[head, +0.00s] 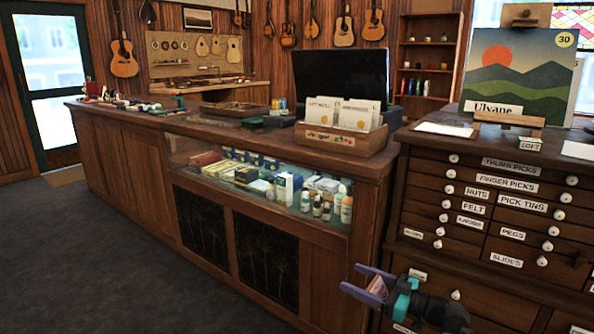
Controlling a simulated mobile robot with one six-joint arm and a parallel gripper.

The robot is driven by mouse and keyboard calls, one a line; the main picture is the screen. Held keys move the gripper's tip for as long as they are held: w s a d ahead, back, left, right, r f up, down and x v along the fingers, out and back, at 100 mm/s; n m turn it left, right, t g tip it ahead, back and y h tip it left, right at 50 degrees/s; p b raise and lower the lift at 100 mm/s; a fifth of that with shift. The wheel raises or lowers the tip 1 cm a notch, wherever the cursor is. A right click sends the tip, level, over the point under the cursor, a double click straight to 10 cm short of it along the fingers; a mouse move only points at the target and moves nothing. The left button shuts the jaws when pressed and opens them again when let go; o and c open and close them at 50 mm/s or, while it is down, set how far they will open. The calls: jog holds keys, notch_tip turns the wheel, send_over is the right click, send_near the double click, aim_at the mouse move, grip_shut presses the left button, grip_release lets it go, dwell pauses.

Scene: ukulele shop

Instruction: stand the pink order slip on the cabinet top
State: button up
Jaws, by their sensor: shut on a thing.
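My gripper (362,282) is at the lower right, in front of the drawer cabinet and well below its top. It is shut on a small pale pink slip (378,287), which shows between the fingers. Much of the slip is hidden by the fingers, and its writing cannot be read. The cabinet top (457,141) is dark wood, above several labelled drawers with white knobs. I cannot tell whether the slip is upright or tilted.
The cabinet top bears a white sheet (445,129), a small "SOFT" box (530,144), an "Ulvane" sign (497,109) and a landscape picture (518,75). Left is a glass-fronted counter (230,140) with a card box (342,140). Open floor (130,270) lies at left.

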notch_tip(320, 180, up, 16)
jog(key=p, duration=2.1)
jog(key=shift+f, duration=0.2)
